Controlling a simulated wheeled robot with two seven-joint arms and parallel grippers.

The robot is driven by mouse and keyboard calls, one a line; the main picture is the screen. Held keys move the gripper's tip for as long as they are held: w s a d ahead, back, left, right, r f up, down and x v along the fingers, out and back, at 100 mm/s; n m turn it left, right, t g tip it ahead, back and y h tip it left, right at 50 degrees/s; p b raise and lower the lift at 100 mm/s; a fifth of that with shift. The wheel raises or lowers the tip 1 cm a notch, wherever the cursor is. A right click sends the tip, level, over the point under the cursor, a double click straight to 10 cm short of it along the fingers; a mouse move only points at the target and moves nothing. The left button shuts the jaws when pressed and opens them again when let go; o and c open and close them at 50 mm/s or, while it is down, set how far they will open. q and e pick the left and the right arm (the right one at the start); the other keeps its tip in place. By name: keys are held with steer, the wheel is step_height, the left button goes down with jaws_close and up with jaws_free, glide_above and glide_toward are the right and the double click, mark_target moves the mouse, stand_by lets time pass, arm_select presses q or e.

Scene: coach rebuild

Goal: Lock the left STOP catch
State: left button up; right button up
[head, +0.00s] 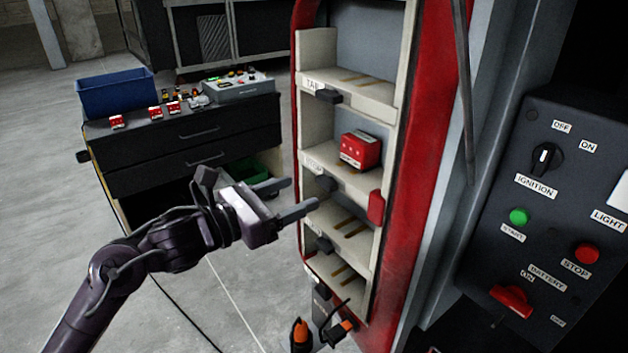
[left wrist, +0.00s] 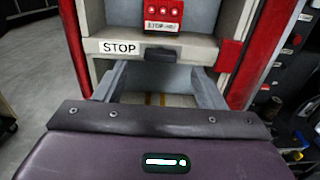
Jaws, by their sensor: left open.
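A red STOP unit (head: 360,149) sits in the second bay from the top of the cream rack. It also shows in the left wrist view (left wrist: 162,18). The shelf lip below it is labelled STOP (left wrist: 119,47). A dark catch (head: 326,184) is on that lip; in the left wrist view the catch (left wrist: 160,55) is right of the label, below the unit. My left gripper (head: 302,193) is open and empty in front of the lip, its fingers pointing at the rack. In the left wrist view its fingers (left wrist: 163,82) lie either side of the catch, apparently below it.
A red tab (head: 376,207) is on the rack's right post. More dark catches mark the top bay (head: 329,96) and a lower bay (head: 324,244). A control panel (head: 545,215) is at the right. A drawer bench (head: 190,140) with a blue bin (head: 117,92) stands behind my arm.

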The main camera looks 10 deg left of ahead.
mark_target(322, 183)
arm_select(q)
steer(key=p+x, duration=0.1)
steer(key=x, duration=0.3)
steer(key=shift+w+d+r, duration=0.1)
steer(key=shift+d+r, duration=0.1)
steer(key=shift+d, duration=0.05)
steer(key=shift+w+d+f+p, duration=0.2)
steer(key=shift+w+d+p, duration=0.1)
steer(key=shift+w+p, duration=0.1)
arm_select(e)
steer(key=shift+s+d+r, duration=0.1)
steer(key=shift+d+r, duration=0.25)
steer(key=shift+r, duration=0.2)
steer(key=shift+s+d+r, duration=0.1)
steer(key=shift+d+r, duration=0.25)
steer(key=shift+r, duration=0.2)
arm_select(q)
steer(key=c, duration=1)
arm_select(e)
steer(key=shift+a, duration=0.1)
